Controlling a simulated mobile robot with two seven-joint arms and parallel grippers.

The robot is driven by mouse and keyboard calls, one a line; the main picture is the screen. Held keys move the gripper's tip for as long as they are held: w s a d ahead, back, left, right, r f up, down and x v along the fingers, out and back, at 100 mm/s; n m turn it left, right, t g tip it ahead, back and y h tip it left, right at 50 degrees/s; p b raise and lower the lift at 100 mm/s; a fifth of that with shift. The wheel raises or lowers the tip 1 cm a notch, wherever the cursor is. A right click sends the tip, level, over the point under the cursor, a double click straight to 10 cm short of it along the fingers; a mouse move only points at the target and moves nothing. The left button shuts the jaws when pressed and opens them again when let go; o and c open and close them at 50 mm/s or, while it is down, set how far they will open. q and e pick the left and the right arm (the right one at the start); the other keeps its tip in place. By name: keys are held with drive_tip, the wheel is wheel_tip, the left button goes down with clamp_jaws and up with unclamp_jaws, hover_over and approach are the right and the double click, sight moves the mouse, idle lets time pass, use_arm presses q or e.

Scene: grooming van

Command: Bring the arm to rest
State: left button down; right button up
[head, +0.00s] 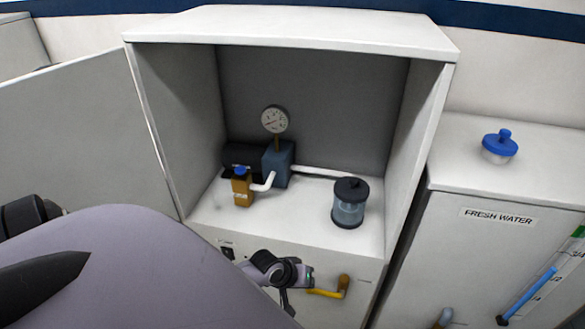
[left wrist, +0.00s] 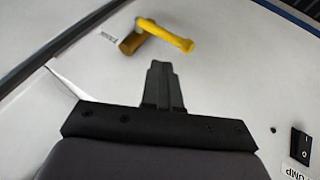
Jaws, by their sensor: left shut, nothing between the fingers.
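My left gripper (left wrist: 160,75) is shut and empty in the left wrist view, its dark fingers together in front of the pale cabinet panel. In the head view my large purple arm link covers the lower left, and the small dark end of the left arm (head: 285,277) shows in front of the panel below the open compartment. A yellow-handled brass valve (left wrist: 165,34) lies beyond the fingertips in the wrist view, with a visible gap. The same valve (head: 328,292) is just right of the gripper in the head view. My right gripper is not seen.
A black rocker switch (left wrist: 300,146) is on the panel. The fresh water tank (head: 490,260) with a blue cap (head: 500,145) stands right.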

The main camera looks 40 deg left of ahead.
use_arm(q)
drive_tip(key=shift+s+a+r, duration=0.3)
drive_tip(key=shift+s+r, duration=0.3)
drive_tip(key=shift+s+a+r, duration=0.25)
drive_tip(key=shift+s+r, duration=0.3)
drive_tip(key=shift+r, duration=0.1)
drive_tip(key=shift+s+a+r, duration=0.3)
drive_tip(key=shift+s+r, duration=0.3)
drive_tip(key=s+d+r+m+t, duration=0.3)
drive_tip(key=s+d+m, duration=0.6)
drive_tip(key=d, duration=0.4)
drive_tip(key=shift+s+d+r+t+h, duration=0.2)
drive_tip(key=shift+t+h, duration=0.1)
drive_tip(key=shift+t, duration=0.1)
